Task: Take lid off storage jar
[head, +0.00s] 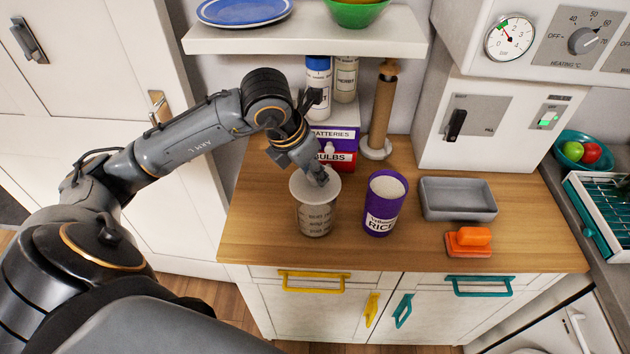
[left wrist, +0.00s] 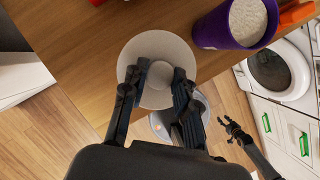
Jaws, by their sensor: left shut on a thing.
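The storage jar (head: 316,221) is a clear measuring jar with printed marks, upright on the wooden counter left of the rice tin. Its round pale lid (head: 300,187) is at the jar's mouth; I cannot tell whether there is a small gap. In the left wrist view the lid (left wrist: 134,58) is a wide disc, with the jar (left wrist: 160,124) partly hidden behind my fingers. My left gripper (head: 318,177) comes from above, its fingers (left wrist: 161,72) shut on the lid's central knob. My right gripper (left wrist: 234,128) hangs empty off to the right in the left wrist view, fingers apart.
The purple rice tin (head: 384,212) stands close right of the jar. A grey tray (head: 457,213) and an orange brush (head: 469,241) lie farther right.

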